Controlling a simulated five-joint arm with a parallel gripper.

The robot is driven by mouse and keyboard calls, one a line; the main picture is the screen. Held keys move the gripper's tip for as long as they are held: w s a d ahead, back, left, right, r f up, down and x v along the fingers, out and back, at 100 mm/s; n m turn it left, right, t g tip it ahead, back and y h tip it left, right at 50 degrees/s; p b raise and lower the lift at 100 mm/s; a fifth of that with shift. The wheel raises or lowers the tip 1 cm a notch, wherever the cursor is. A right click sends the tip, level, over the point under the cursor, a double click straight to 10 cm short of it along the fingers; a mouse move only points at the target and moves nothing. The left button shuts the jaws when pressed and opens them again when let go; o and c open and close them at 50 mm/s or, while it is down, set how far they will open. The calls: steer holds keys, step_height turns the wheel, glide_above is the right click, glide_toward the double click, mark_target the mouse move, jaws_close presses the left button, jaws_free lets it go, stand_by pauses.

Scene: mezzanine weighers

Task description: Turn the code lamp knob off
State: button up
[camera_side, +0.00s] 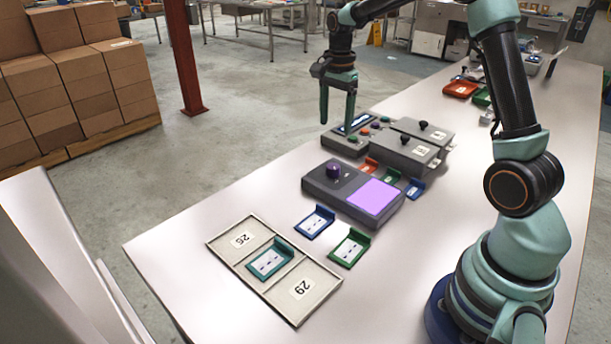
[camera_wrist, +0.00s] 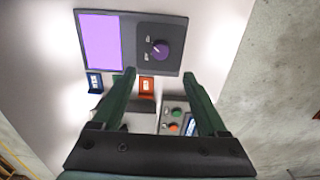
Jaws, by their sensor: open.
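The code lamp is a dark grey box (camera_side: 318,188) with a glowing purple panel (camera_side: 374,197) and a round purple knob (camera_side: 333,171). In the wrist view the lit panel (camera_wrist: 101,42) is at the upper left and the knob (camera_wrist: 160,50) is right of it, with a small white pointer mark and small labels to its left. My gripper (camera_side: 338,118) is open and empty, above the table beyond the lamp, near the keypad box. In the wrist view its fingertips (camera_wrist: 160,75) are apart, below the knob in the picture, and do not touch it.
A grey box with buttons and a display (camera_side: 357,133) stands behind the lamp, beside grey boxes with black knobs (camera_side: 407,149). Small orange, green and blue holders (camera_side: 414,188) sit close to the lamp.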

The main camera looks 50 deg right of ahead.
mark_target(333, 166)
steer(key=shift+m, duration=0.3)
steer(key=f, duration=1.2)
steer(key=shift+w+d+f, duration=0.1)
steer(key=shift+d+f, duration=0.15)
steer(key=shift+f, duration=0.15)
jaws_close()
